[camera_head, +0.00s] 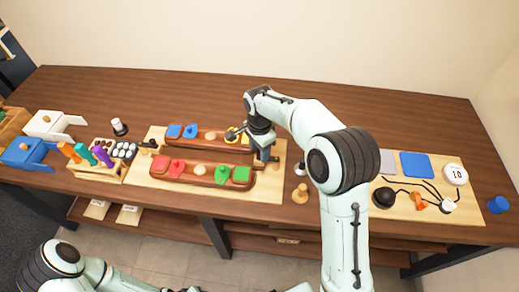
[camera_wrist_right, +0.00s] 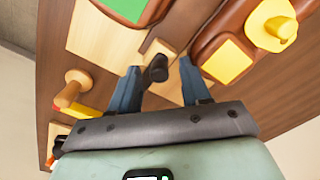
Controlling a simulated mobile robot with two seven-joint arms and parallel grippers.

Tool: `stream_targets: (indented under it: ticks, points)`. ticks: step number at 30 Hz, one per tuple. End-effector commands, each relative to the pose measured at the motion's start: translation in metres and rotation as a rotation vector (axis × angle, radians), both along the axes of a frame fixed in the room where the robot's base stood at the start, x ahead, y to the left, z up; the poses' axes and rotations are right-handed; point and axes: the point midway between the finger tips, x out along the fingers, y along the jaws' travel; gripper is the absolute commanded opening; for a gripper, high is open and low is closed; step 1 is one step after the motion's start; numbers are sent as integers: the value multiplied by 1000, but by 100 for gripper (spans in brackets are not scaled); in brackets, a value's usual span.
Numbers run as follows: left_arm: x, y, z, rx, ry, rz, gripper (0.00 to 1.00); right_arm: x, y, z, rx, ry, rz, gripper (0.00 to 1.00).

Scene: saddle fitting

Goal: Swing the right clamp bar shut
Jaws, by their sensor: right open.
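My right gripper (camera_head: 262,156) is over the right end of the pale wooden board (camera_head: 270,188). In the right wrist view its two blue-grey fingers (camera_wrist_right: 160,84) are apart. A black rounded knob (camera_wrist_right: 156,69) shows between them, probably the end of the right clamp bar; I cannot tell whether a finger touches it. The rest of the bar is mostly hidden, so its angle is unclear. Two red-brown wooden holders lie on the board, the front one (camera_head: 203,181) and the back one (camera_head: 211,148). My left arm shows at the lower left, its gripper out of frame.
A wooden peg (camera_head: 300,193) stands right of the board. Another board (camera_head: 400,207) at the right holds a blue square (camera_head: 417,164) and dark cords. A rack with coloured handles (camera_head: 97,172) is at the left. The table's back strip is clear.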

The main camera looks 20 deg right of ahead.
Motion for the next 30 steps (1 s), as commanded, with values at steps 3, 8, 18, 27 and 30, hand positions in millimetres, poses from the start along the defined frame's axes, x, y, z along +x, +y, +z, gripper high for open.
stream_targets:
  ticks: [3, 8, 18, 27, 30]
  points:
    - [3, 0, 4, 0, -3, 0, 47, 1, 0, 22, 1, -7, 0, 47]
    - [9, 0, 10, 0, -10, 0, 47, 2, 0, 60, 0, -10, 0, 47]
    - [22, 0, 22, 0, -25, 0, 47, 2, 0, 120, 1, -8, -1, 47]
    - [23, 0, 23, 0, -26, 0, 47, 1, 0, 128, 1, -4, 0, 47]
    - [23, 0, 22, 0, -26, 0, 47, 1, 0, 128, 1, -3, 0, 47]
